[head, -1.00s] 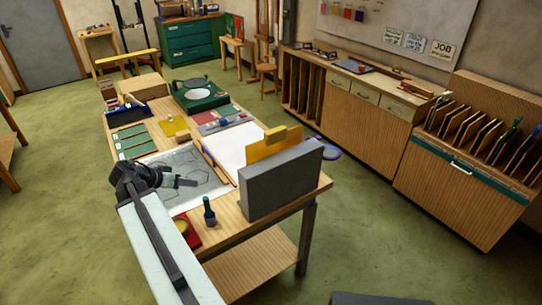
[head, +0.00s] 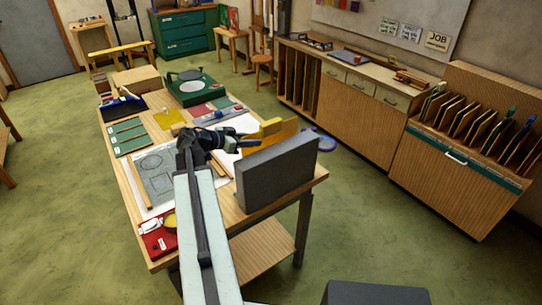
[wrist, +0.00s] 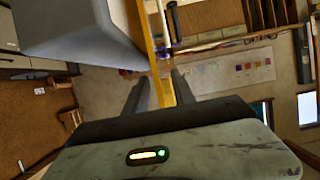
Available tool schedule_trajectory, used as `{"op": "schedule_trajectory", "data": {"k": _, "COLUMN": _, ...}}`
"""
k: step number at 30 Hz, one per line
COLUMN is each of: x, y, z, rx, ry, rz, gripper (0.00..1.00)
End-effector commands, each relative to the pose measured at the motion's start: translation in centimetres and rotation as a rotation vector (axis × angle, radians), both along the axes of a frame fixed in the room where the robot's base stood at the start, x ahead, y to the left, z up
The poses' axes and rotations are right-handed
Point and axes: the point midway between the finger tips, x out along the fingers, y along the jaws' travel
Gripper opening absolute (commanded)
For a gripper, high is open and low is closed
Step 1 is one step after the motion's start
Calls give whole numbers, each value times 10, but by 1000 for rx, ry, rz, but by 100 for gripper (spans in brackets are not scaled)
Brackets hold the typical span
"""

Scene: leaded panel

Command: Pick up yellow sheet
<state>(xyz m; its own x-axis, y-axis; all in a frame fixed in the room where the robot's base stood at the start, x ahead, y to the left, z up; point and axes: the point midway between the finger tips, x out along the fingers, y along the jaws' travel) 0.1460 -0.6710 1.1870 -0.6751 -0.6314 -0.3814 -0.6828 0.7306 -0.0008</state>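A yellow sheet (head: 285,132) stands upright behind the large grey block (head: 276,172) at the right of the table, with a thicker yellow piece at its top. My gripper (head: 250,138) is at the sheet's left end. In the wrist view the sheet (wrist: 153,50) is seen nearly edge-on and runs between the two dark fingers of my gripper (wrist: 160,90). The fingers are apart, with gaps beside the sheet. The grey block (wrist: 75,35) is close at the left there. A smaller yellow piece (head: 169,118) lies flat on the table.
The table (head: 258,219) also carries a drawing (head: 158,176), a red tray (head: 158,240), green strips (head: 127,136) and a green machine (head: 197,92). A rack of sheets (head: 470,125) stands at the right. Green floor (head: 400,240) is clear between them.

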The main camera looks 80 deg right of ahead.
Motion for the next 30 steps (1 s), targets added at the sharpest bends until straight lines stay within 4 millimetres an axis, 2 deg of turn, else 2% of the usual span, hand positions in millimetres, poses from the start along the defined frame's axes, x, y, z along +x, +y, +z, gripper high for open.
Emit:
{"op": "schedule_trajectory", "data": {"k": 1, "x": -5, "y": -9, "z": -8, "rx": 0, "ry": 0, "rz": -3, "gripper": 31}}
{"op": "schedule_trajectory", "data": {"k": 4, "x": -17, "y": -19, "z": -14, "rx": 1, "ry": 0, "rz": -2, "gripper": 31}}
{"op": "schedule_trajectory", "data": {"k": 11, "x": -20, "y": -21, "z": -12, "rx": 1, "ry": 0, "rz": 0, "gripper": 31}}
{"op": "schedule_trajectory", "data": {"k": 15, "x": -20, "y": -21, "z": -12, "rx": 2, "ry": 0, "rz": -1, "gripper": 0}}
{"op": "schedule_trajectory", "data": {"k": 25, "x": -21, "y": -22, "z": -10, "rx": 0, "ry": 4, "rz": 0, "gripper": 0}}
{"op": "schedule_trajectory", "data": {"k": 30, "x": -20, "y": -21, "z": 2, "rx": -1, "ry": 3, "rz": 1, "gripper": 0}}
